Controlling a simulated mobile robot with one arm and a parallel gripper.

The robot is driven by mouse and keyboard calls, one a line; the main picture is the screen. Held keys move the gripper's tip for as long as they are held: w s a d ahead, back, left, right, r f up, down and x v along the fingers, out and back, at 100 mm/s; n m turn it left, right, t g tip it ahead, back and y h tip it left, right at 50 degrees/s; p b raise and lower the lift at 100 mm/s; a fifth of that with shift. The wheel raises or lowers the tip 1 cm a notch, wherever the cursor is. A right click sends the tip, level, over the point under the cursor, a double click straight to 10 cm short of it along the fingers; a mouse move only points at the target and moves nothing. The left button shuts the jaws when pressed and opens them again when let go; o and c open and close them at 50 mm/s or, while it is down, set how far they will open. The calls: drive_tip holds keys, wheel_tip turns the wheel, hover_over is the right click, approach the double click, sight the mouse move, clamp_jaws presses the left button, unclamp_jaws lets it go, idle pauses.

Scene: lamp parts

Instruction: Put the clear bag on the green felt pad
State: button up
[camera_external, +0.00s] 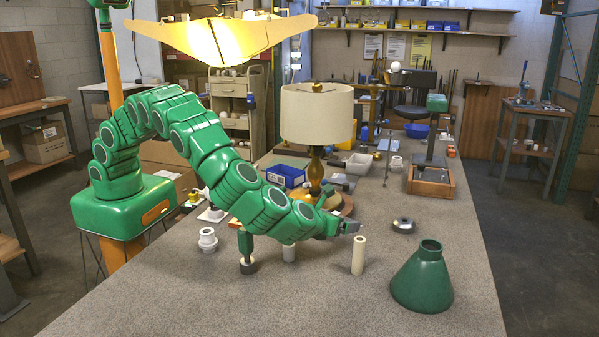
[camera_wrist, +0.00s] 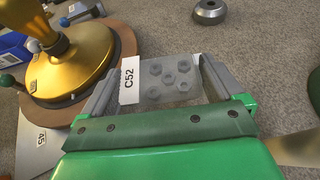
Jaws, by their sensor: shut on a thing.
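My gripper (camera_external: 347,227) is low over the bench, in front of the brass-based lamp. In the wrist view my gripper (camera_wrist: 168,72) is shut on the clear bag (camera_wrist: 168,82), which lies between its two grey fingers. The bag holds several hex nuts and has a white label reading C52. In the external view I cannot make the bag out at the fingertips. I cannot pick out the green felt pad for certain in either view.
The lamp (camera_external: 316,115) stands behind my gripper on a round wooden base (camera_wrist: 118,62). A cream tube (camera_external: 358,255) and a green cone shade (camera_external: 422,280) stand to the right. A metal ring (camera_external: 403,226) lies beyond the tube. The bench's front middle is clear.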

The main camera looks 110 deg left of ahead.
sight(341, 244)
drive_tip(key=shift+w+f, duration=0.6)
drive_tip(key=shift+f, duration=1.7)
drive_tip(key=shift+f, duration=0.15)
drive_tip(key=o, duration=0.7)
drive_tip(key=shift+r, duration=0.2)
drive_tip(key=v, duration=1.2)
